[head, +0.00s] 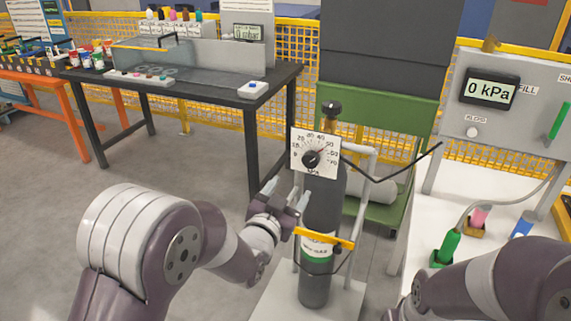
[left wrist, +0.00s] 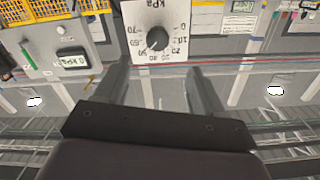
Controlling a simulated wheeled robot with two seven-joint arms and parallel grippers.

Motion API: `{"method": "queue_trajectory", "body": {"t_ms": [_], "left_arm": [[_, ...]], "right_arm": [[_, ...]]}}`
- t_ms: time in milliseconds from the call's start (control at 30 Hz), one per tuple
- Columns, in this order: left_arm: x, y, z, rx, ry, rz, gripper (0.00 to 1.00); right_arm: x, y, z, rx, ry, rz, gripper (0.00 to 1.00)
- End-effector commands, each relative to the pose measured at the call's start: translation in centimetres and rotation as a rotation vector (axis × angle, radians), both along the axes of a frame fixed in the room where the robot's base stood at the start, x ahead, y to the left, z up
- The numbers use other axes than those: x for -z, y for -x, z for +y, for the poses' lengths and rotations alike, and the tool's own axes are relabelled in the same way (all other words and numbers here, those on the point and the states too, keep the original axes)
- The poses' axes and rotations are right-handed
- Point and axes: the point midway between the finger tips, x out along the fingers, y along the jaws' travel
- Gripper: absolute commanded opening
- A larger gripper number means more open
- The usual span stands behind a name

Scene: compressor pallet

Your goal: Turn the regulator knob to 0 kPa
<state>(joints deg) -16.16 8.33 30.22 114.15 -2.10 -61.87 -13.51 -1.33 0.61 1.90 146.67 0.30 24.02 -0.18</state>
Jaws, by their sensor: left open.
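The black regulator knob (head: 311,159) sits at the middle of a white kPa dial plate (head: 298,169) above a dark gas cylinder (head: 315,285). Its pointer seems to point up and right, around 50 to 60; the exact mark is too small to read. In the left wrist view the knob (left wrist: 157,39) shows upside down, beyond and between the fingertips. My left gripper (head: 287,194) is open and empty, below and left of the dial, apart from the knob. It also shows in the left wrist view (left wrist: 159,70). My right gripper is out of view; only its arm shows.
A grey panel with a display (head: 489,90) reading 0 kPa stands at the right. A yellow strap (head: 325,239) crosses the cylinder. A black hose (head: 400,170) runs right from the regulator.

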Motion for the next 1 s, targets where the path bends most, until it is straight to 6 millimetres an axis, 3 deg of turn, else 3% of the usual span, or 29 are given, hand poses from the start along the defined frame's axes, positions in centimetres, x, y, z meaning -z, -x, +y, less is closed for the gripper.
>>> {"method": "queue_trajectory", "body": {"t_ms": [167, 400, 533, 700, 1000], "left_arm": [[-0.4, -2.2, -0.7, 0.001, -0.004, -0.022, 0.69], [-0.3, -8.2, -2.7, 0.001, -0.004, -0.019, 0.69], [-0.4, -10.4, -3.4, 0.000, -0.003, -0.018, 0.69], [-0.4, -11.8, -3.8, 0.000, -0.004, -0.018, 0.69], [-0.3, -12.0, -3.9, 0.000, -0.004, -0.017, 0.65]], "right_arm": [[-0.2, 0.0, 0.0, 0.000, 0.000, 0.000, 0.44], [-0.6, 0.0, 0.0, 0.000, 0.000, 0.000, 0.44], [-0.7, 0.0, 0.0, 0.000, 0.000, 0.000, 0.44], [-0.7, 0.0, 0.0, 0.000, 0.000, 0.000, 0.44], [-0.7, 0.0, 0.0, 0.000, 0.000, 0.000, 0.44]]}}
